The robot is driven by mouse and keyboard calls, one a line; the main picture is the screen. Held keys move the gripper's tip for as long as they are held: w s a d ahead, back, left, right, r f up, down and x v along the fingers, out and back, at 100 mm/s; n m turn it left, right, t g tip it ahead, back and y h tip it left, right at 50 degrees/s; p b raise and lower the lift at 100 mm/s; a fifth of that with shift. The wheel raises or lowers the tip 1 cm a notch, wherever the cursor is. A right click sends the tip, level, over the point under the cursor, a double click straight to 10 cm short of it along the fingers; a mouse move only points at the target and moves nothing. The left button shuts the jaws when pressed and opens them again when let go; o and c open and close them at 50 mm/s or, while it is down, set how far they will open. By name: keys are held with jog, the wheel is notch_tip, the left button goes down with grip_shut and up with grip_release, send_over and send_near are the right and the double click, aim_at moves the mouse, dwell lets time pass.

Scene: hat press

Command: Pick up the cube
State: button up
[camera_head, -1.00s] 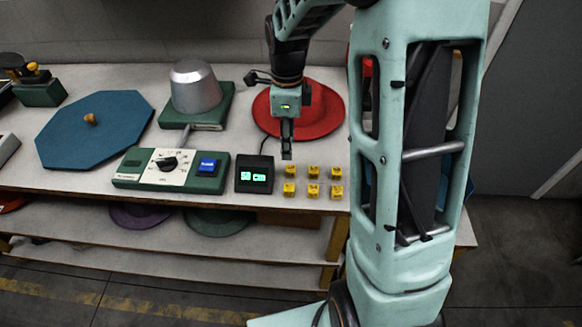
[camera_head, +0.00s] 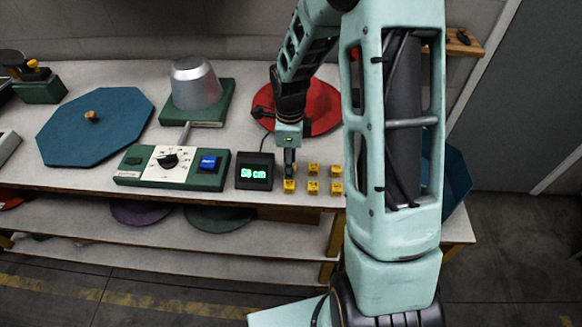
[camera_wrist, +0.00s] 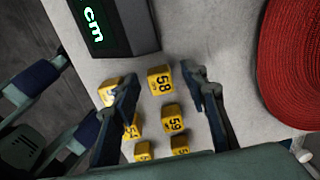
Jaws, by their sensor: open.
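Several small yellow numbered cubes stand in two short rows on the table. In the wrist view a cube marked 58 (camera_wrist: 160,80) lies between and just ahead of my gripper's fingertips (camera_wrist: 160,84). The fingers are apart and hold nothing. A cube marked 59 (camera_wrist: 173,118) is behind it, and another cube (camera_wrist: 110,92) is partly covered by the left finger. In the head view my gripper (camera_head: 290,168) points down over the back-left of the group and hides the cube there. The front-left cube (camera_head: 289,187) stays visible.
A black display (camera_head: 254,172) reading 58 cm stands left of the cubes. A green control panel (camera_head: 172,167), a metal hat form (camera_head: 195,84) and a blue octagonal board (camera_head: 90,135) are further left. A red hat (camera_head: 320,108) lies behind my gripper.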

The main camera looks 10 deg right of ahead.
jog(key=c, duration=0.9)
jog(key=shift+r, duration=0.1)
